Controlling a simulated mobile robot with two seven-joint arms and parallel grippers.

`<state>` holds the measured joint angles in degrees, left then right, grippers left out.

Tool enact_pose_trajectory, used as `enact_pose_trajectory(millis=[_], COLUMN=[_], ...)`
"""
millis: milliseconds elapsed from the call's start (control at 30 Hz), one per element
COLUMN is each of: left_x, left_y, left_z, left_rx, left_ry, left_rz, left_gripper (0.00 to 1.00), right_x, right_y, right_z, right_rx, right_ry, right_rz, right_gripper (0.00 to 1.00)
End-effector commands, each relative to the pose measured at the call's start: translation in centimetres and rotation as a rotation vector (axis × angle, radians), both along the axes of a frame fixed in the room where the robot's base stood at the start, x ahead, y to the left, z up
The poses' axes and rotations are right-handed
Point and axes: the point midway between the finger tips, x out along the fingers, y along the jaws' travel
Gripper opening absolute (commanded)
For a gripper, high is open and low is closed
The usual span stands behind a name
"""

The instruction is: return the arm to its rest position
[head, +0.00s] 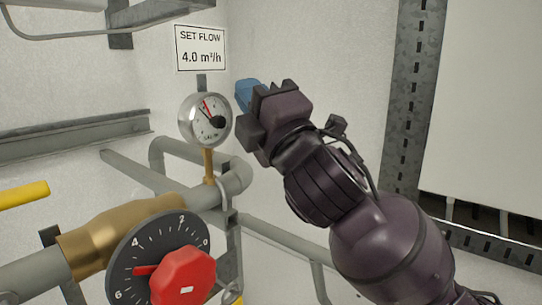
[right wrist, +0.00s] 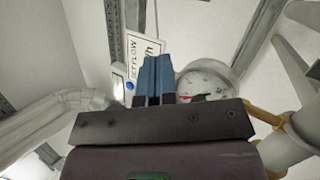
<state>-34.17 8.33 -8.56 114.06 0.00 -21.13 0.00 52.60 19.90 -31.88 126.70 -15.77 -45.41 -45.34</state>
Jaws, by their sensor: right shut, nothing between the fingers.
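My right arm comes in from the lower right in the head view. Its gripper (head: 247,93) has blue fingers, is shut and holds nothing. It is in the air, up and to the right of the round flow gauge (head: 205,119) in that picture. In the right wrist view the shut blue fingers (right wrist: 156,78) cover part of the sign and the edge of the gauge (right wrist: 206,82). I cannot tell how far the fingertips are from the wall or gauge. My left gripper is not in view.
A sign (head: 201,47) reading "SET FLOW 4.0 m³/h" hangs above the gauge. A red knob (head: 183,277) on a black numbered dial (head: 125,258) sits on a brass valve (head: 98,243) at lower left. Grey pipes (head: 270,232) run below the gauge. A slotted metal post (head: 408,90) stands right of my arm.

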Motion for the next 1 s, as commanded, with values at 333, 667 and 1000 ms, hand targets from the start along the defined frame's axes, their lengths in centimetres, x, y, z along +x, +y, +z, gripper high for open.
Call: enact_pose_trajectory(millis=[333, 667, 1000], left_x=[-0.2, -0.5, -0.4], left_y=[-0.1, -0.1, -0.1], left_z=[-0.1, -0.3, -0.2], left_rx=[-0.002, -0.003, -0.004], left_ry=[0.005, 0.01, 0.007], left_rz=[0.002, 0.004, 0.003], left_gripper=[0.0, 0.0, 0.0], right_x=[5.5, 6.6, 2.3], right_y=[-5.6, -12.0, -19.0], right_z=[-12.9, -27.3, -42.4], right_rx=[0.215, 0.477, 0.786], right_ry=[0.378, 0.718, 1.015], right_rz=[0.017, -0.017, -0.117], right_gripper=[0.0, 0.0, 0.0])
